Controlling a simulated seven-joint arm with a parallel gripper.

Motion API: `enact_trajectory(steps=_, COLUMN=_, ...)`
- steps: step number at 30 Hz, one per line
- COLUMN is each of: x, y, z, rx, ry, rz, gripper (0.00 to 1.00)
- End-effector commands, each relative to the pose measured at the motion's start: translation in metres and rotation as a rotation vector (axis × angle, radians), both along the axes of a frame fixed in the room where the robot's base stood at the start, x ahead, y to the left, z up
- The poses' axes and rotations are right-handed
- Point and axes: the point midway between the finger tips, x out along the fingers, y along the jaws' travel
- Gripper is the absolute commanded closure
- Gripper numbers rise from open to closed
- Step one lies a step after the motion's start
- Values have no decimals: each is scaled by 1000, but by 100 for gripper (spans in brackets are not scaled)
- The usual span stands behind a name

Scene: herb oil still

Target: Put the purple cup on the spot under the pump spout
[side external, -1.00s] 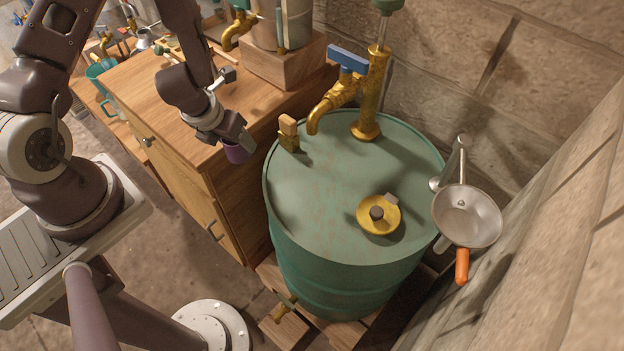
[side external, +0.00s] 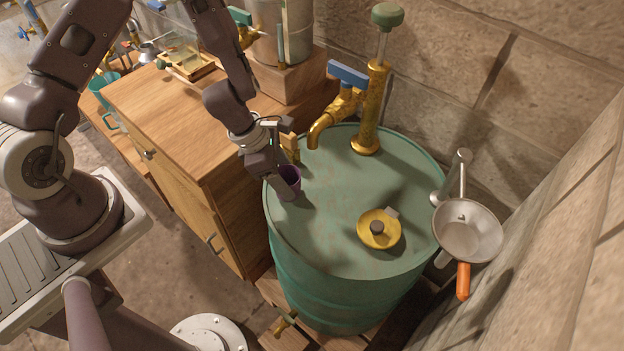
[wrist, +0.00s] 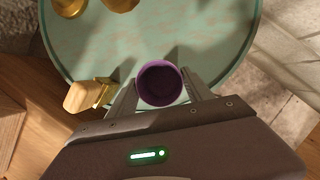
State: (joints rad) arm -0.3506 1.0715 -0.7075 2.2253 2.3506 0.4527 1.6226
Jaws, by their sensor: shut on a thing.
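The purple cup (side external: 289,184) is upright over the near left part of the green drum top (side external: 330,235). My gripper (side external: 275,170) is shut on it; I cannot tell whether its base touches the drum. In the wrist view the purple cup (wrist: 160,84) sits between my fingers (wrist: 160,92), with its open mouth facing the camera. The brass pump (side external: 368,115) stands at the back of the drum, and its spout (side external: 316,132) curves down behind and to the right of the cup. The spot under the spout shows no clear marking.
A small block with a wooden top (wrist: 82,97) stands at the drum's left edge, close to my gripper. A yellow cap (side external: 379,229) lies on the drum's right half. A pan (side external: 468,232) hangs at the right wall. The wooden cabinet (side external: 180,120) is on the left.

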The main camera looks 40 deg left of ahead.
Motion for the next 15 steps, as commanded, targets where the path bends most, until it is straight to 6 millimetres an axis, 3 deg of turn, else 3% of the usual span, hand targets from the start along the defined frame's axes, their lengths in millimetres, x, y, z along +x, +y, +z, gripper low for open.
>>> enact_trajectory(steps=10, x=44, y=-45, z=1, rx=0, ry=-6, rz=-2, gripper=82)
enact_trajectory(steps=12, x=41, y=-42, z=-12, rx=-1, ry=4, rz=3, gripper=82)
enact_trajectory(steps=15, x=41, y=-42, z=-15, rx=-1, ry=1, rz=1, gripper=82)
